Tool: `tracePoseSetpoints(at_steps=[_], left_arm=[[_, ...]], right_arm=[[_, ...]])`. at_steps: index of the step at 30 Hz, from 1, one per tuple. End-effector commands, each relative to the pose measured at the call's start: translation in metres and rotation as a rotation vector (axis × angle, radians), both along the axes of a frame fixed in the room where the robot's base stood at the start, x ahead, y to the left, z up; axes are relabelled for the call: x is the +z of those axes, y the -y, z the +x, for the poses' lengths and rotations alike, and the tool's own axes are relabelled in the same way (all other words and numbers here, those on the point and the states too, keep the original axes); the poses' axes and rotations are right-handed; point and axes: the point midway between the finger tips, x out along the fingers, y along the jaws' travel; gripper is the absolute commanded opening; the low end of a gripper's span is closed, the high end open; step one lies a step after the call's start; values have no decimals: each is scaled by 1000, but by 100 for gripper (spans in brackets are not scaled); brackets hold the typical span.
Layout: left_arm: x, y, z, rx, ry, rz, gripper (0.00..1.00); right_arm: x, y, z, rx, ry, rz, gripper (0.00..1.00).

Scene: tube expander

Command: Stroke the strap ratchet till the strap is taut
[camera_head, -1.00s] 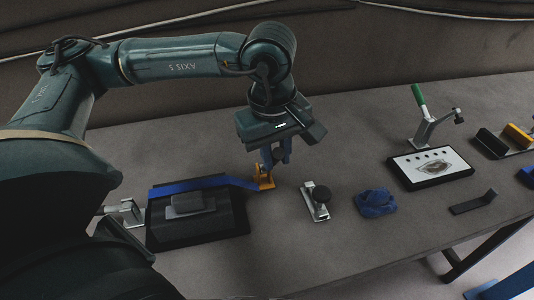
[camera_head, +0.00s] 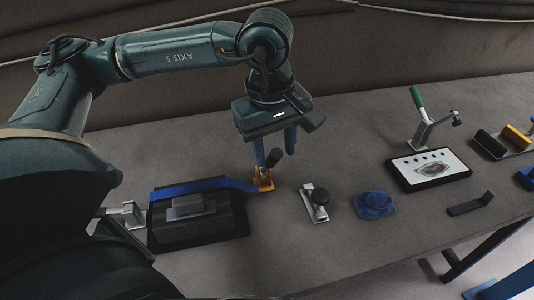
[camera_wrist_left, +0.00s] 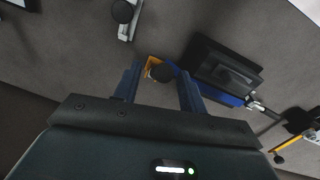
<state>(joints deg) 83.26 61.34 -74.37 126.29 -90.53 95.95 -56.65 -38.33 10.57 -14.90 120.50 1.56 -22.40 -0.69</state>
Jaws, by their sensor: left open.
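The strap ratchet (camera_head: 264,183) is a small orange bracket with a dark, round-ended handle (camera_head: 273,157) that leans up to the right. It also shows in the left wrist view (camera_wrist_left: 153,61), with the handle's round end (camera_wrist_left: 161,72) between the fingers. The blue strap (camera_head: 205,185) runs from the ratchet across a dark block on a black base (camera_head: 230,222). My left gripper (camera_head: 275,147) is open, pointing down above the ratchet, a blue finger on each side of the handle. Whether either finger touches the handle is unclear. My right gripper is not in view.
A small metal plate with a black knob (camera_head: 317,203) lies right of the ratchet, then a blue cloth (camera_head: 374,204). Further right are a framed panel (camera_head: 430,170) and a green-handled clamp (camera_head: 420,112). The table in front of the ratchet is clear.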

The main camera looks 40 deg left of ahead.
Motion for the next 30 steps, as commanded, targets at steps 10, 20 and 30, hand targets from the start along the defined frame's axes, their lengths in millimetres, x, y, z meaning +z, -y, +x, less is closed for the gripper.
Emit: tracePoseSetpoints(at_steps=[10,20,30], left_arm=[[30,-1,-3,-1,1,0,41],[49,-2,-4,-1,1,1,41],[48,-2,-4,0,1,1,41]], right_arm=[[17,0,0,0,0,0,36],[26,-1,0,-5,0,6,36],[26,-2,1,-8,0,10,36]])
